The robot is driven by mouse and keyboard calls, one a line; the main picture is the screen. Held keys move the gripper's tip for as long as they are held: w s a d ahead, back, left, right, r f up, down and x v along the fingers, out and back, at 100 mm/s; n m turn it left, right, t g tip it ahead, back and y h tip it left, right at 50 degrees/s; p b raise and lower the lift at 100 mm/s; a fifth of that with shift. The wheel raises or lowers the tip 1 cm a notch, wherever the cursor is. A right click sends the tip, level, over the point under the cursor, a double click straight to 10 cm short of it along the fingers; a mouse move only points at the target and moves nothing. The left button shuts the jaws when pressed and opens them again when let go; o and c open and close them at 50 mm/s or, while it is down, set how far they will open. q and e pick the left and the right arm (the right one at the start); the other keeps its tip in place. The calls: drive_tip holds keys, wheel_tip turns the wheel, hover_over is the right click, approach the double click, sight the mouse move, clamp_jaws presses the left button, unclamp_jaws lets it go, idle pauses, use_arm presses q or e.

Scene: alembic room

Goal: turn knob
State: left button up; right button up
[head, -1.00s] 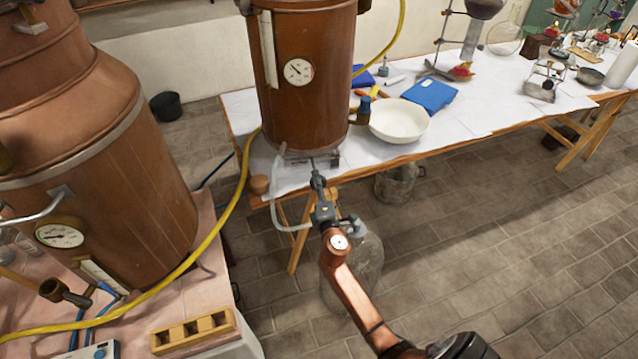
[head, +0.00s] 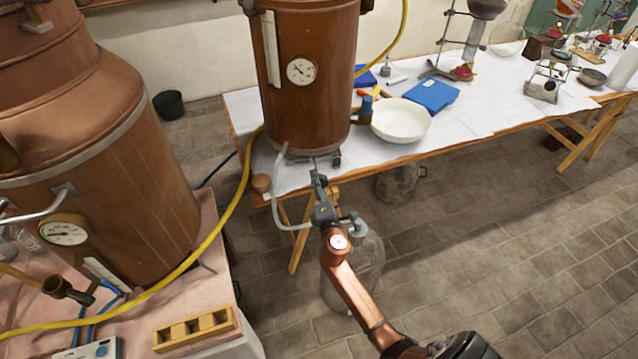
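A copper vessel (head: 307,110) with a round dial stands on the white-covered table. At its lower front edge is a small dark fitting (head: 336,159), which may be the knob; it is too small to tell. My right gripper (head: 317,172) points up at the vessel's base, just below and left of this fitting. Its fingers are seen from behind and look close together. I cannot tell whether they touch or hold anything. My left gripper is not in view.
A pale hose (head: 277,200) hangs left of my gripper. A large glass jar (head: 362,270) stands below. A bigger copper still (head: 100,170) is at left.

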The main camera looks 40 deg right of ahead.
drive_tip(key=shift+o, duration=0.7)
drive_tip(key=shift+s+d, duration=0.1)
drive_tip(key=shift+d, duration=0.05)
drive_tip(key=shift+s, duration=0.15)
drive_tip(key=v, duration=1.1)
drive_tip(key=shift+s+a, duration=0.25)
drive_tip(key=shift+s, duration=0.05)
